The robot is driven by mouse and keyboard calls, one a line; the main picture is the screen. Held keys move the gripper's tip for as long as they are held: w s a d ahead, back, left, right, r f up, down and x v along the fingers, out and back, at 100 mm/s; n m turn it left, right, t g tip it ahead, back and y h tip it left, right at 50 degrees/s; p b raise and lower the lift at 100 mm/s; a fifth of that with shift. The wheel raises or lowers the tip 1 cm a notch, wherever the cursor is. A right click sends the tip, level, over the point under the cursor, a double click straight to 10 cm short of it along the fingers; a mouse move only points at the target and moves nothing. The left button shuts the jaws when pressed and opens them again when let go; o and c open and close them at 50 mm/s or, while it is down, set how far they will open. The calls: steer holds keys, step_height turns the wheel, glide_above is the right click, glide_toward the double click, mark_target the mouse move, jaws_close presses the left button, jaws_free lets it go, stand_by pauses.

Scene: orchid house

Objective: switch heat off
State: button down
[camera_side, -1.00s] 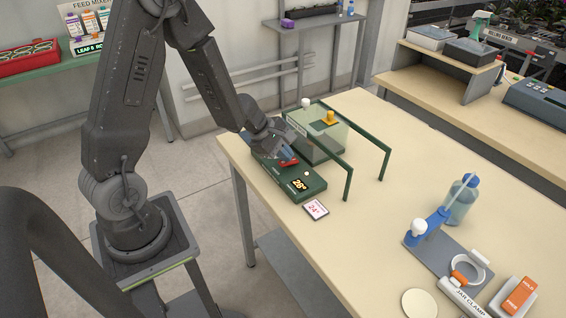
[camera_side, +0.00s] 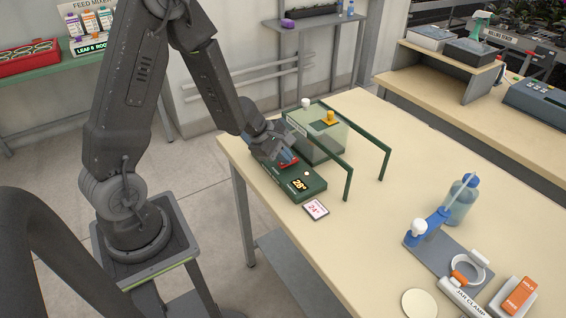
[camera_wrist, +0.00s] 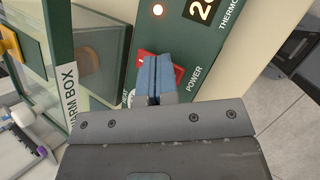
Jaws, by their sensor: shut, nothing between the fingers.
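The green thermostat unit (camera_side: 309,190) lies on the bench; its display reads about 28° in the side view. In the wrist view, its panel (camera_wrist: 207,50) carries a red rocker switch (camera_wrist: 180,73) beside the word POWER and a glowing round lamp (camera_wrist: 158,10). My gripper (camera_side: 286,158) is shut and empty, with its blue fingers (camera_wrist: 156,64) over the red switch, hiding its middle. I cannot tell whether the fingertips touch it or which way it is tipped. The clear warm box (camera_side: 327,137) stands beside the unit.
A card (camera_side: 315,210) reading 24° lies in front of the unit. A blue bottle (camera_side: 462,200) and a jar clamp (camera_side: 468,270) are farther right. The middle of the bench is clear.

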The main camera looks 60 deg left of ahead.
steer(key=shift+f, duration=0.15)
stand_by(0.4)
steer(key=shift+w+r, duration=0.15)
steer(key=shift+r, duration=0.8)
steer(key=shift+w+r, duration=0.25)
steer(key=shift+r, duration=0.8)
steer(key=shift+w+r, duration=0.2)
steer(key=shift+r, duration=1.2)
steer(key=shift+r, duration=0.1)
